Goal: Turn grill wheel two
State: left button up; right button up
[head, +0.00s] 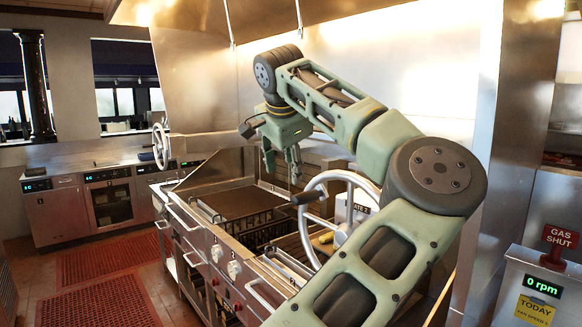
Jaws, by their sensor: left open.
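A large metal hand wheel (306,232) with a dark handle knob (306,198) stands at the near right part of the grill. A plate behind it reads "ATE 2" (362,208), its start hidden. My left arm passes in front of the wheel's right side and hides part of it. My left gripper (282,172) is open and empty, fingers pointing down, above the grill and up and left of the knob. It looks apart from the wheel. A second, smaller hand wheel (160,146) stands at the far left end. My right gripper is not in view.
The grill (240,202) has a dark plate, grates, front knobs (234,269) and rail handles. A yellow item (326,238) lies behind the wheel. Red mats (105,305) cover the floor at left.

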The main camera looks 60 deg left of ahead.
pick_arm(q)
jog(key=shift+w+d+r, duration=0.1)
jog(key=shift+w+d, duration=0.1)
jog(key=shift+s+a, duration=0.1)
jog(key=shift+s, duration=0.05)
jog(key=v, duration=1.2)
